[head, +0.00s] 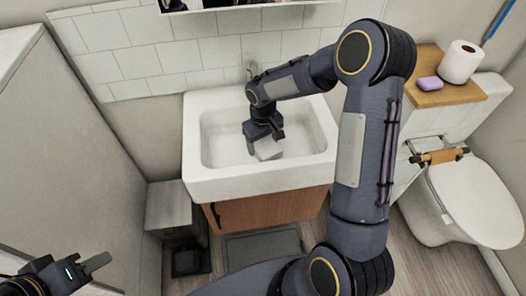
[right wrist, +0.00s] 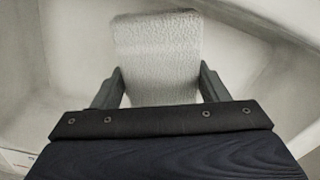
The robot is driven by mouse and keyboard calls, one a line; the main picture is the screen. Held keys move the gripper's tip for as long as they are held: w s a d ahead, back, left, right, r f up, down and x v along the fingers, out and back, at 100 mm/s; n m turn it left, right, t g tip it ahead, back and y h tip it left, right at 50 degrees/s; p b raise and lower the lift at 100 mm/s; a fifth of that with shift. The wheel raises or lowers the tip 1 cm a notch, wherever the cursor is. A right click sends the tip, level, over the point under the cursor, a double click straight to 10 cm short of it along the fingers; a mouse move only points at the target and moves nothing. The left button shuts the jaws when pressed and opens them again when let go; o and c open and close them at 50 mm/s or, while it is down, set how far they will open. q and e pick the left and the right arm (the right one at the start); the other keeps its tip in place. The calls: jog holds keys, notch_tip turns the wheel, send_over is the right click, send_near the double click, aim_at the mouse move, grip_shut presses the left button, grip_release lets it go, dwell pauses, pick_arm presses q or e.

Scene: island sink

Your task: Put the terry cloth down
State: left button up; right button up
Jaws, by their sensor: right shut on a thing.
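A white terry cloth (head: 267,149) is in the basin of the white sink (head: 215,181). It also shows in the right wrist view (right wrist: 157,50) as a pale textured block between my fingers. My right gripper (head: 264,138) reaches down into the basin and is shut on the cloth. In the right wrist view my right gripper (right wrist: 160,88) has one finger against each side of it. I cannot tell whether the cloth touches the basin floor. My left gripper (head: 98,263) is low at the far left, away from the sink; its finger gap is not clear.
A wooden cabinet (head: 265,210) is under the sink, with a grey bin (head: 172,207) to its left. A toilet (head: 480,200) stands at the right. A wooden board (head: 450,92) on the tank holds a purple soap (head: 429,84) and a paper roll (head: 461,62).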

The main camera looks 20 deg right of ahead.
aim_at(263, 142)
jog(key=shift+f, duration=2.6)
jog(key=o, duration=0.9)
jog(key=shift+o, duration=0.2)
notch_tip(263, 142, up, 12)
jog(key=shift+s+r, duration=0.1)
jog(key=shift+r, duration=0.1)
jog(key=s+r+m+t+y, duration=0.2)
jog(key=s+r, duration=0.8)
jog(key=s, duration=0.2)
jog(key=s+a+m+t+y, duration=0.1)
jog(key=s+a+t, duration=0.2)
jog(key=s, duration=1)
jog(key=shift+r+t+y, duration=0.15)
jog(key=shift+t+y, duration=0.15)
jog(key=shift+y, duration=0.1)
